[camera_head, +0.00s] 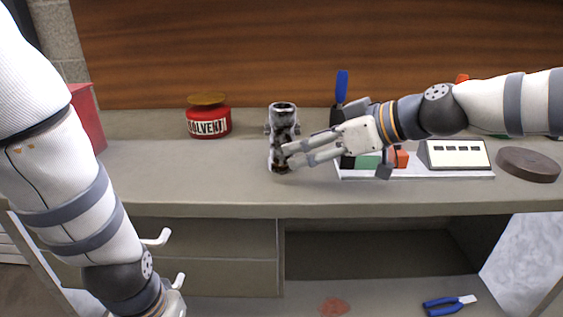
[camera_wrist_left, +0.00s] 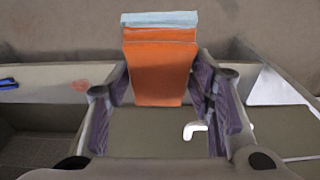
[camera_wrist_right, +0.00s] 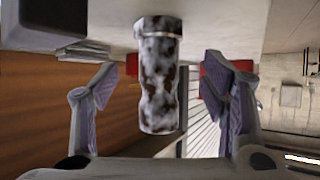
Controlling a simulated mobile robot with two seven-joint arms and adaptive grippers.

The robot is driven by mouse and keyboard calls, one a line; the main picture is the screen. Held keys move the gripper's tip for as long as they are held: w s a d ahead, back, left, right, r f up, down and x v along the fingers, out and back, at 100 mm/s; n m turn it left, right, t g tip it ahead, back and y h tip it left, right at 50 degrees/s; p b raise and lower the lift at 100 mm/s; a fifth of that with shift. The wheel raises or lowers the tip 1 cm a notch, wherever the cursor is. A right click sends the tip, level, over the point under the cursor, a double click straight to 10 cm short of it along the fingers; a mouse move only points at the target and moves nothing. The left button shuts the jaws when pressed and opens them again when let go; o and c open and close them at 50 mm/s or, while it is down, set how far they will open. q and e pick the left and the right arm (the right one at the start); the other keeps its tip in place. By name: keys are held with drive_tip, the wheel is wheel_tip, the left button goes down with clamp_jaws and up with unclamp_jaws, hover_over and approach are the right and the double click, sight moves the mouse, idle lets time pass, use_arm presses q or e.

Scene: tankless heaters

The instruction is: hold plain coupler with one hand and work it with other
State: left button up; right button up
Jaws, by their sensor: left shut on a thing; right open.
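The coupler (camera_head: 283,128), a black-and-white mottled cylinder with an open top and a collar, stands upright on the bench. In the right wrist view the coupler (camera_wrist_right: 158,85) sits between the finger pads with gaps on both sides. My right gripper (camera_head: 288,158) is open beside it, fingers reaching in from the right; it also shows in the right wrist view (camera_wrist_right: 168,88). My left gripper (camera_wrist_left: 160,90) is shut on an orange block with a pale blue top (camera_wrist_left: 160,60), low in front of the bench. In the head view that gripper is mostly cut off by the bottom edge.
A red solvent can (camera_head: 209,120) stands left of the coupler. A white tray (camera_head: 420,173) with several small items lies to the right, near a brown disc (camera_head: 528,164). Blue pliers (camera_head: 449,303) lie on the lower shelf. The bench front left of the coupler is clear.

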drive_tip(key=v, duration=0.6)
drive_tip(key=shift+s, duration=0.1)
drive_tip(key=shift+c, duration=0.2)
